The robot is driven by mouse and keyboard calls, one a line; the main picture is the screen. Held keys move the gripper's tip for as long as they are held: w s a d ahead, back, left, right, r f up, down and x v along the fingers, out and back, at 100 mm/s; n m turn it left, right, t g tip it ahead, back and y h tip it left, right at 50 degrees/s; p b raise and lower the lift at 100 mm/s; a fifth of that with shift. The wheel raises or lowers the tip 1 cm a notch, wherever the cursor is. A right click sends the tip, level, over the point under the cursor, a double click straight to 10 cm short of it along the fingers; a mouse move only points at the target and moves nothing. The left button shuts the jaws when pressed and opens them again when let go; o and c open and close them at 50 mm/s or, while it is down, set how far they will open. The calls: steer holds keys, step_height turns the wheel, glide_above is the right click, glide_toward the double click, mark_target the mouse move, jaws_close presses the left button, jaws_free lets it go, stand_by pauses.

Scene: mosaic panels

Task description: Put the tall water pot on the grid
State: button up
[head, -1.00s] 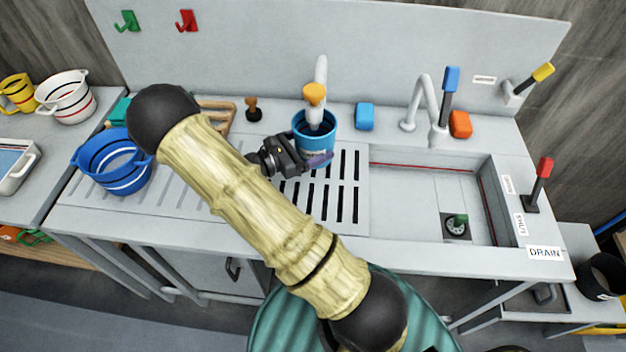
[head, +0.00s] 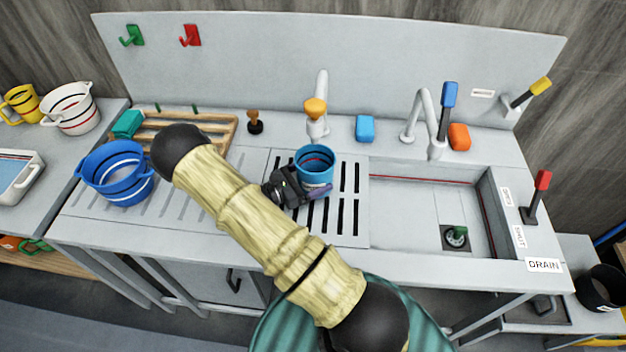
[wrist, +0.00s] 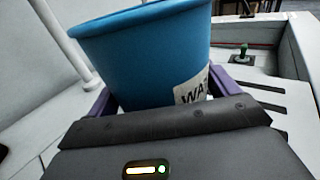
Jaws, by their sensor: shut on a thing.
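The tall water pot (head: 316,163) is a blue cylinder with a dark red line inside and a white label. It is upright at the slotted grid (head: 335,225), left of the sink basin. My gripper (head: 318,192) is shut on the pot from the near left side. In the wrist view the pot (wrist: 140,55) fills the middle between the purple fingers (wrist: 155,95), its label partly cut off by the gripper body. The pot's base is hidden, so I cannot tell whether it touches the grid.
A faucet with an orange top (head: 315,108) stands just behind the pot. A blue striped bucket (head: 118,178) sits on the left drainboard, near a wooden rack (head: 185,128). The sink basin (head: 410,205) is open at right. Grid slots in front of the pot are clear.

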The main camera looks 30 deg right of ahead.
steer(key=shift+f, duration=1.1)
steer(key=shift+f, duration=0.2)
steer(key=o, duration=1.1)
steer(key=shift+o, duration=0.2)
steer(key=shift+r, duration=0.1)
steer(key=shift+r, duration=0.25)
steer(key=a+b, duration=0.1)
steer(key=a, duration=0.4)
steer(key=a+b, duration=0.2)
steer(key=a, duration=0.4)
steer(key=shift+s+a+f, duration=0.1)
steer(key=shift+s+f, duration=0.05)
steer(key=shift+a, duration=0.45)
